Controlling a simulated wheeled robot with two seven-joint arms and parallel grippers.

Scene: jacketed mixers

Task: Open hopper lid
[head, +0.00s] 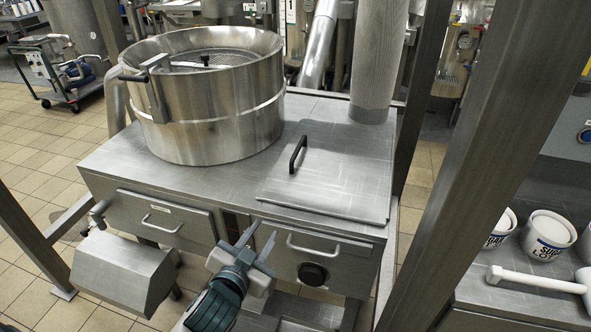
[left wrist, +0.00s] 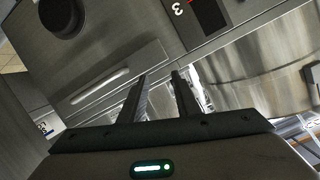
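The hopper lid (head: 330,177) is a flat square metal plate with a black bar handle (head: 298,154) on its left side. It lies closed on the right part of the steel cabinet top. My left gripper (head: 258,243) is in front of the cabinet, below the lid's front edge and apart from the handle. Its two fingers are spread with nothing between them; they also show apart and empty in the left wrist view (left wrist: 158,92). The lid does not clearly show in the left wrist view. My right gripper is not in view.
A round steel sieve drum (head: 215,115) stands on the cabinet left of the lid. A vertical pipe (head: 378,60) rises behind the lid. A thick steel post (head: 465,170) stands to the right. Drawer fronts with handles (head: 330,250) face my gripper. White tubs (head: 549,232) stand far right.

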